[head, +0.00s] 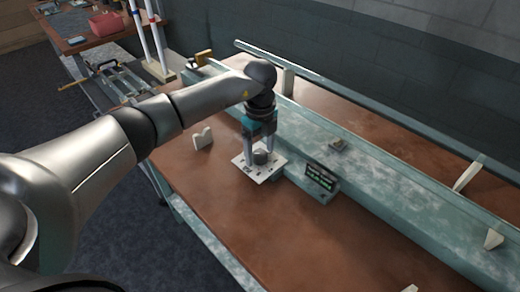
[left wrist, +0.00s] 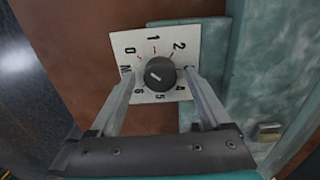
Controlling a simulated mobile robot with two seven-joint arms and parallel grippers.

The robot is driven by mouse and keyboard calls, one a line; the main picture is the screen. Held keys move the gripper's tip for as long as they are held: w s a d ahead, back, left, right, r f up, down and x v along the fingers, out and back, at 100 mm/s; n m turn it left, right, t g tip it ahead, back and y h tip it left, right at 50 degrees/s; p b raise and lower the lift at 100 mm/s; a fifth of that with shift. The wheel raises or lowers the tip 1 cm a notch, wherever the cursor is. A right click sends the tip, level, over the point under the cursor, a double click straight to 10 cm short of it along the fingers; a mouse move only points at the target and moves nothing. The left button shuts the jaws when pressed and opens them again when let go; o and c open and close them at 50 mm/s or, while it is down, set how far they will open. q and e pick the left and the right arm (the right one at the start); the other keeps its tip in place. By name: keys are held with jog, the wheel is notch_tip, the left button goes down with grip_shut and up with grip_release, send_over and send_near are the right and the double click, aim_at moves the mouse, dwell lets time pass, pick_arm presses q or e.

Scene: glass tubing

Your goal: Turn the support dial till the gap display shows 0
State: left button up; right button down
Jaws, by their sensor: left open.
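The support dial is a dark round knob (head: 262,157) on a white square plate (head: 246,172) on the brown bench. The left wrist view shows the knob (left wrist: 160,74) and the numbered plate (left wrist: 148,38); a pale line marks the knob, but which end points is unclear. My left gripper (head: 261,160) is open and low over the plate, one finger on each side of the knob. In the left wrist view its fingers (left wrist: 161,76) flank the knob without clearly gripping it. The gap display (head: 321,179) is a dark box with green text too small to read. My right gripper is out of view.
A pale green rail (head: 390,176) runs along the bench behind the dial. Small cream supports (head: 203,138) and (head: 467,177) stand nearby. The brown bench top (head: 250,218) in front is clear. A second table with a red box (head: 104,24) stands at the far left.

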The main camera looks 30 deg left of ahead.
pick_arm(q)
grip_shut()
dwell(0.6)
jog(key=shift+m, duration=0.3)
